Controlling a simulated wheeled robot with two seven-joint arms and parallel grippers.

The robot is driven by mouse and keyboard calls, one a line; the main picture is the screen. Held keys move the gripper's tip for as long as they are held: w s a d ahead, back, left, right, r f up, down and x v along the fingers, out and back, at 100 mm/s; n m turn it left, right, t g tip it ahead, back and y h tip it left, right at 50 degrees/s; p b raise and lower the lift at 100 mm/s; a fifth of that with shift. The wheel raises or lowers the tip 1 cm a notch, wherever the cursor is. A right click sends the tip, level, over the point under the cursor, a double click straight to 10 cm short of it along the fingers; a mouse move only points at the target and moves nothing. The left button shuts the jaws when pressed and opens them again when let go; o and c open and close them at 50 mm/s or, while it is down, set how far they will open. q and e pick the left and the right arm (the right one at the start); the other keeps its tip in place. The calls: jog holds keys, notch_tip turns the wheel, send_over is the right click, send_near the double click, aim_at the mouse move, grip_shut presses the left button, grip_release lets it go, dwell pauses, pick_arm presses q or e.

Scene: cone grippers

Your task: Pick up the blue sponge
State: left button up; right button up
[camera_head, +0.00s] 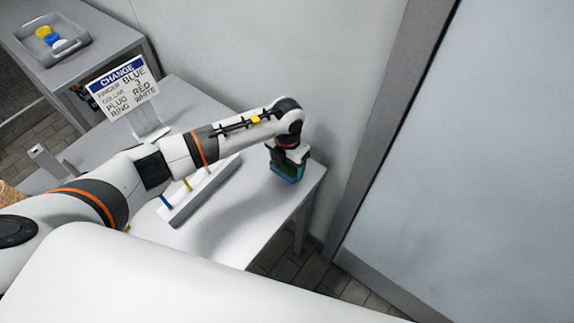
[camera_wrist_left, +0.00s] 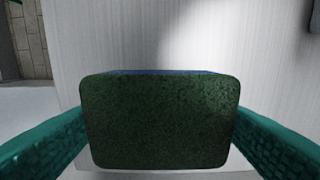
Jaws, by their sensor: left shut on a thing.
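The blue sponge (camera_head: 286,175) is at the right end of the table in the head view, mostly hidden by my left gripper (camera_head: 288,165). In the left wrist view the sponge (camera_wrist_left: 160,120) shows a dark green face toward the camera, with a thin blue strip along its far edge. The two teal fingers of my left gripper (camera_wrist_left: 160,135) stand on either side of it and are shut on it. I cannot tell whether the sponge touches the table. My right gripper is not in view.
A sign (camera_head: 124,88) stands on the table (camera_head: 215,235). A pale rack (camera_head: 205,192) with coloured pegs lies below my left arm. A grey tray (camera_head: 70,52) with yellow, blue and white items is on another table at upper left. A wall and door are close on the right.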

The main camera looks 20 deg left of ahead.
aim_at(287, 163)
pick_arm(q)
jog(key=shift+r, duration=0.35)
notch_tip(287, 163, up, 9)
jog(key=shift+r+b, duration=0.15)
jog(key=shift+b, duration=0.85)
